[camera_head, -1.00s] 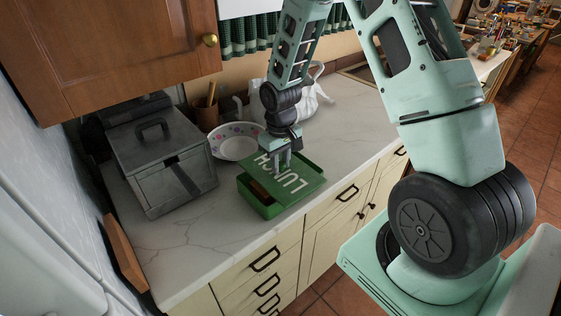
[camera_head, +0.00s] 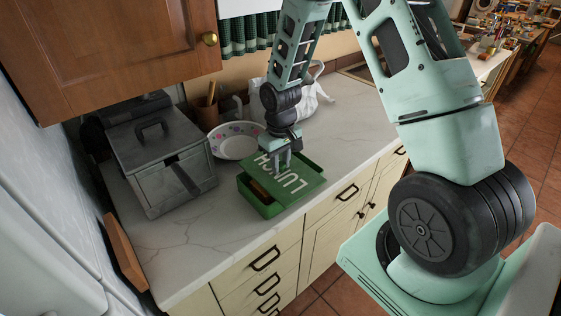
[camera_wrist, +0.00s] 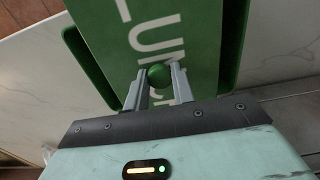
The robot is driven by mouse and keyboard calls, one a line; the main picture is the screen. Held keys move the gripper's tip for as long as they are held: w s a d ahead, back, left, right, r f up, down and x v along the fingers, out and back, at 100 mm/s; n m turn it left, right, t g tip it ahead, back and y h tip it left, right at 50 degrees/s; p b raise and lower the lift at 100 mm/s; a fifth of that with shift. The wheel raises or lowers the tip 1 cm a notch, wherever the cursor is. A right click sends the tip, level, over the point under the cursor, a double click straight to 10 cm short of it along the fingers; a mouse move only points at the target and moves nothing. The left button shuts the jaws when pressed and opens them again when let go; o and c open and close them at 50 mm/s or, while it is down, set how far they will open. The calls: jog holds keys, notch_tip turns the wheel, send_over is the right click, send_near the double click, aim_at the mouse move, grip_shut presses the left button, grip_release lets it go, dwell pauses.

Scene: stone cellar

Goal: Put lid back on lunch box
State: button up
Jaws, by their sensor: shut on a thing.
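The green lunch box (camera_head: 259,204) sits on the counter near its front edge. Its green lid (camera_head: 303,178), with white LUNCH lettering, lies over the box, shifted to the right, so a strip of the box's inside shows at the left. I cannot tell whether the lid touches the rim. My gripper (camera_head: 282,166) points down from above and is shut on the lid's round green knob. In the wrist view the knob (camera_wrist: 158,76) sits between the two fingers, and box edges (camera_wrist: 240,40) show on both sides of the lid (camera_wrist: 190,35).
A grey metal bin with a handle (camera_head: 165,165) stands left of the box. A patterned plate (camera_head: 232,142), a brown pot with utensils (camera_head: 208,116) and a white bag (camera_head: 312,100) are behind. The counter to the right (camera_head: 355,125) is clear.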

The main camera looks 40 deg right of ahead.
jog(key=o, duration=1.5)
jog(key=shift+o, duration=0.2)
jog(key=shift+r, duration=0.15)
jog(key=shift+r+p, duration=2.8)
jog(key=shift+r, duration=0.6)
jog(key=shift+c, duration=0.3)
grip_shut()
